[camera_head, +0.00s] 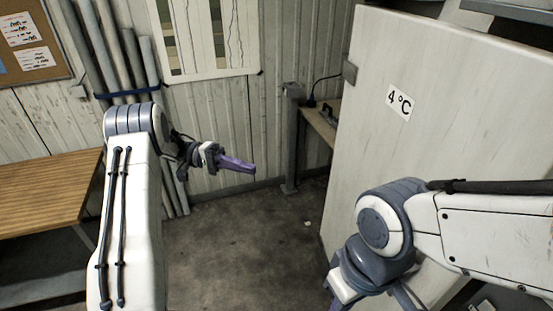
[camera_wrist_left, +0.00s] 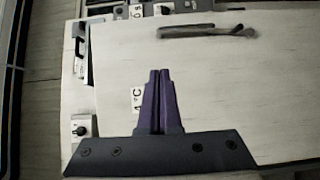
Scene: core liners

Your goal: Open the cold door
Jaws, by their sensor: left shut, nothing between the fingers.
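The cold door is a large white panel (camera_head: 440,75) with a black "4 °C" label (camera_head: 399,102), at the right of the head view. In the left wrist view the pale door face (camera_wrist_left: 240,90) fills most of the picture. A grey bar handle (camera_wrist_left: 205,32) lies across it near the top, beyond my fingertips. My left gripper (camera_head: 252,168) has purple fingers pointing right towards the door, apart from the handle. Its fingers are together and empty in the left wrist view (camera_wrist_left: 160,72).
A wooden bench (camera_head: 45,190) stands at the left. Grey tubes (camera_head: 140,70) lean on the corrugated wall behind my left arm. A small table (camera_head: 318,123) with a black cable stands beside the door's left edge. The floor (camera_head: 250,240) in the middle is mostly clear.

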